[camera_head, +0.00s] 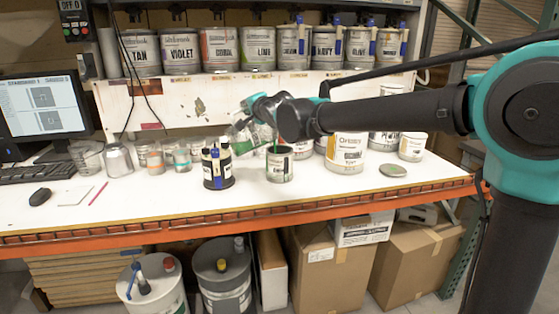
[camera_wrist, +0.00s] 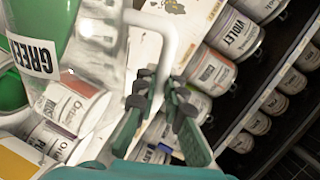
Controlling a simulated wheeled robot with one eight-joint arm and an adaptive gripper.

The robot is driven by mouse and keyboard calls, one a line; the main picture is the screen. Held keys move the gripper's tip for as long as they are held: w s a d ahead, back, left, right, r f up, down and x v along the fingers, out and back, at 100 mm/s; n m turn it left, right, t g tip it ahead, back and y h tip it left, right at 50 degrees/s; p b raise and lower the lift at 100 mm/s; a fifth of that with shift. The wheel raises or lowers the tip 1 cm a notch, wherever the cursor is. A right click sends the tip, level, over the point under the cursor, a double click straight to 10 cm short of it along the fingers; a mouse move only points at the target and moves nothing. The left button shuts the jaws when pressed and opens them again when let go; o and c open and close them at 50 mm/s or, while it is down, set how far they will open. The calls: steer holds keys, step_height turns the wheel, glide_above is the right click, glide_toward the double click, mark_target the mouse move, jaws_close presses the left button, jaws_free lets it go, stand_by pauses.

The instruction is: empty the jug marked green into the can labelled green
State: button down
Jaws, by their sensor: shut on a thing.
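The clear jug (camera_wrist: 68,75) bears a white label reading GREEN in the wrist view, with green colour in it at the left edge. In the head view the jug (camera_head: 243,132) is held tilted above the bench, its mouth towards an open can (camera_head: 280,167). A thin green streak shows above that can's opening. The can stands upright on the bench; its label is too small to read surely. My gripper (camera_wrist: 163,100) is shut on the jug's pale handle (camera_wrist: 165,40); in the head view my gripper (camera_head: 254,103) is partly hidden by the arm.
A dark holder (camera_head: 218,180) with blue-and-yellow items stands just left of the can. Several cups and jars stand farther left. A large white tin (camera_head: 345,152) and a round lid (camera_head: 393,170) are at right. A shelf of labelled tins runs behind. The front bench strip is clear.

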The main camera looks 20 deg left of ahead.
steer(key=shift+w+d+m+p, duration=0.6)
steer(key=shift+w+d+p, duration=0.2)
steer(key=shift+w+d, duration=0.15)
stand_by(2.3)
steer(key=shift+w+d+r+m+p, duration=0.25)
steer(key=shift+w+d+m+p, duration=0.05)
steer(key=shift+w+p, duration=0.15)
stand_by(1.1)
steer(key=shift+s+a+f+n, duration=0.25)
steer(key=shift+s+a+n, duration=0.15)
steer(key=shift+s+a, duration=0.45)
steer(key=shift+s, duration=0.15)
steer(key=shift+n, duration=0.3)
